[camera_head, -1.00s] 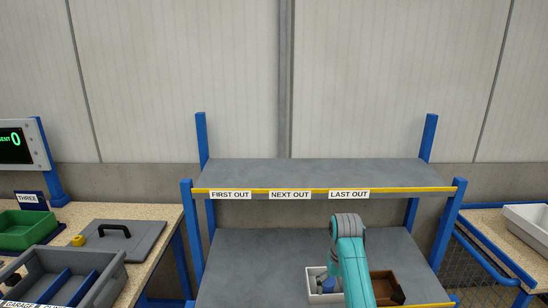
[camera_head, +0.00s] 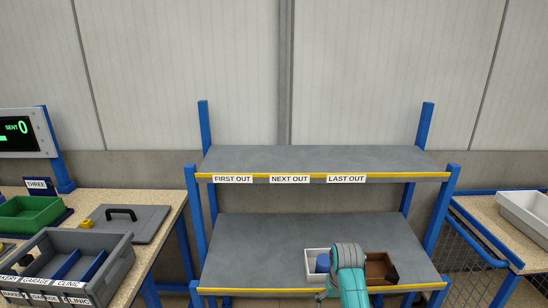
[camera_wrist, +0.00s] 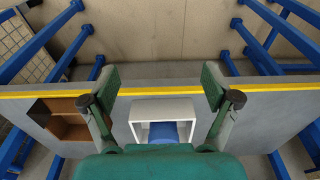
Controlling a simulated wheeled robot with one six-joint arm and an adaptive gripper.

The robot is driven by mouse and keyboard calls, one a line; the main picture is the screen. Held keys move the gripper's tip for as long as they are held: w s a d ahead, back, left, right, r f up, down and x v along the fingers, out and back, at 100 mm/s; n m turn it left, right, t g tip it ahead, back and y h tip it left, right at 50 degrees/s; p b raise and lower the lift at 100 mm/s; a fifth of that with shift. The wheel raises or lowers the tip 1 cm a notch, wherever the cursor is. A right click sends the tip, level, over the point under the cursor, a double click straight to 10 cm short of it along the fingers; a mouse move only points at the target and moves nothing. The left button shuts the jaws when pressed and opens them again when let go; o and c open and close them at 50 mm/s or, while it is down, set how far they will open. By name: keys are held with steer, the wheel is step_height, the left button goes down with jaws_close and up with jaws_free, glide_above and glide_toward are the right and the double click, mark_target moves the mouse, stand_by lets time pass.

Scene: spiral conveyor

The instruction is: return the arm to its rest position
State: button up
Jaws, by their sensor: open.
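My teal arm (camera_head: 350,285) stands in front of the shelf rack at the right of centre in the head view. My gripper (camera_wrist: 160,88) shows in the wrist view with its two fingers spread wide and nothing between them. Beyond the fingers is a white bin (camera_wrist: 180,105) with a blue object (camera_wrist: 165,131) in it, on the lower shelf. In the head view the arm partly hides the white bin (camera_head: 312,263) and the brown box. The fingertips are hidden there.
The lower shelf (camera_head: 250,245) also holds a brown box (camera_head: 388,262). The upper shelf (camera_head: 310,158) is empty, with three labels on its edge. A left bench carries a grey divided tray (camera_head: 120,250), a grey lid (camera_head: 150,225) and a green bin (camera_head: 35,213). A white tray (camera_head: 530,210) stands right.

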steer(key=s+f+t, duration=0.2)
steer(key=s+f, duration=0.5)
steer(key=f, duration=0.3)
steer(key=s+f+t, duration=0.2)
steer(key=s+f, duration=0.2)
steer(key=s, duration=0.7)
steer(key=s+f+t, duration=0.3)
steer(key=s+f, duration=0.1)
steer(key=s, duration=0.6)
steer(key=s+r+t, duration=0.2)
steer(key=s+r, duration=0.2)
steer(key=s, duration=0.6)
steer(key=s+r+t, duration=0.2)
steer(key=s+r, duration=0.7)
steer(key=r, duration=0.2)
steer(key=s+r+t, duration=0.2)
steer(key=s+r, duration=0.7)
steer(key=r, duration=0.3)
steer(key=shift+r, duration=0.25)
